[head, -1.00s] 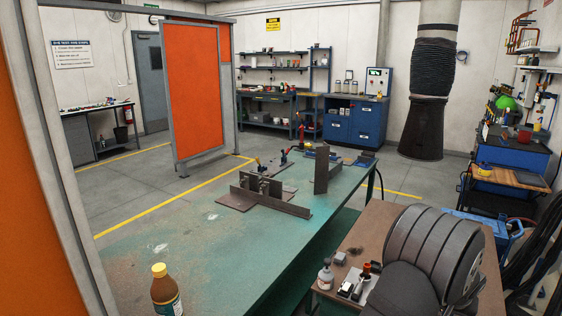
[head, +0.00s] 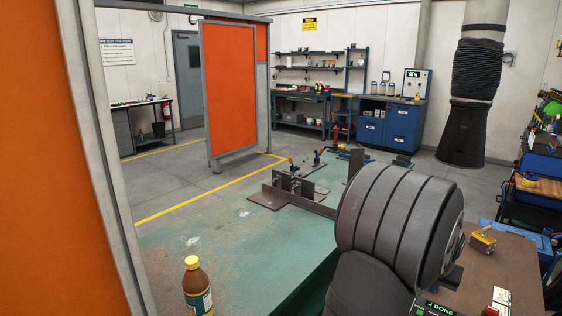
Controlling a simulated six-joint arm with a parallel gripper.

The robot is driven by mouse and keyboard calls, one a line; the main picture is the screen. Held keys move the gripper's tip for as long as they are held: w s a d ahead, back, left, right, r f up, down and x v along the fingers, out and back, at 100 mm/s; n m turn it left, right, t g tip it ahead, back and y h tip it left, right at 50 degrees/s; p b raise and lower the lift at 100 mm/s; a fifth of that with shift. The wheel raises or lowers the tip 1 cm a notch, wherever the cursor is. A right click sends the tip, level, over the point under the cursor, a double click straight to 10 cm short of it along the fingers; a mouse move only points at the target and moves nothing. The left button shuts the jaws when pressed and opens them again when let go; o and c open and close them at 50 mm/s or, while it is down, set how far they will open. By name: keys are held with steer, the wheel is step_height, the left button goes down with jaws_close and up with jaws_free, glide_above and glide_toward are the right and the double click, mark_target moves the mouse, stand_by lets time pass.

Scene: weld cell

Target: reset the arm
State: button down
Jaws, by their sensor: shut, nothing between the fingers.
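My gripper is not in view. A large dark grey ribbed link (head: 392,220) of my arm stands at the right of centre. It hides the near right edge of the green bench (head: 225,260) and part of the side table. On the bench, brown steel plates (head: 290,192) stand in a fixture, with an upright plate (head: 338,176) partly behind the link. Nothing is seen in contact with my arm.
A brown bottle with a yellow cap (head: 196,288) stands at the bench's near edge. A brown side table (head: 510,262) holds a small yellow-topped item (head: 483,240) and a display reading "2 DONE" (head: 438,308). An orange screen (head: 230,90) stands behind. The bench's near left is largely clear.

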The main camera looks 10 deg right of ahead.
steer(key=shift+w+a, duration=0.35)
steer(key=shift+a, duration=0.3)
steer(key=c, duration=1.9)
jaws_free()
steer(key=shift+r, duration=0.1)
steer(key=shift+c, duration=0.2)
steer(key=o, duration=1.4)
steer(key=r, duration=0.6)
steer(key=a+r, duration=0.1)
steer(key=r, duration=0.3)
steer(key=shift+s+a, duration=0.1)
steer(key=shift+s, duration=0.05)
steer(key=o, duration=0.4)
steer(key=shift+a+r, duration=0.1)
steer(key=shift+r, duration=0.2)
steer(key=shift+o, duration=0.7)
steer(key=x, duration=0.9)
steer(key=shift+f, duration=0.25)
steer(key=v, duration=1)
